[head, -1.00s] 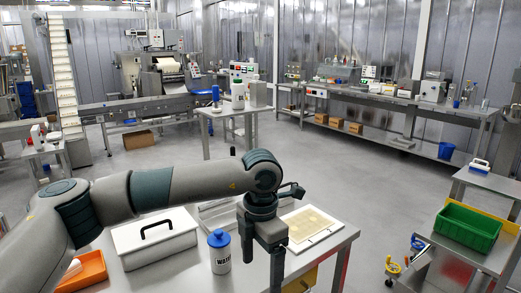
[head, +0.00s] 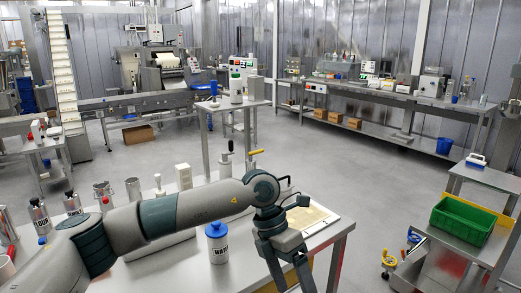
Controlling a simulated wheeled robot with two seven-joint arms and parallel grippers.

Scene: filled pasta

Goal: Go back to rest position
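My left arm comes in from the left, low across the worktable (head: 185,275). Its gripper (head: 291,283) points down over the table's front right part. Its two fingers look spread apart with nothing visible between them, and their tips are close to the lower picture edge. A white bottle with a blue cap (head: 217,243) stands upright on the table, left of the gripper and apart from it. A tray with a pale yellow sheet (head: 313,217) lies behind the gripper, partly hidden by it. My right gripper is not in view.
Flour bottles (head: 72,204), metal canisters (head: 103,190) and a white block (head: 183,177) stand behind my arm. A white box (head: 160,249) is mostly hidden by it. A green crate (head: 463,220) sits on a cart at the right. Open floor (head: 390,190) lies between.

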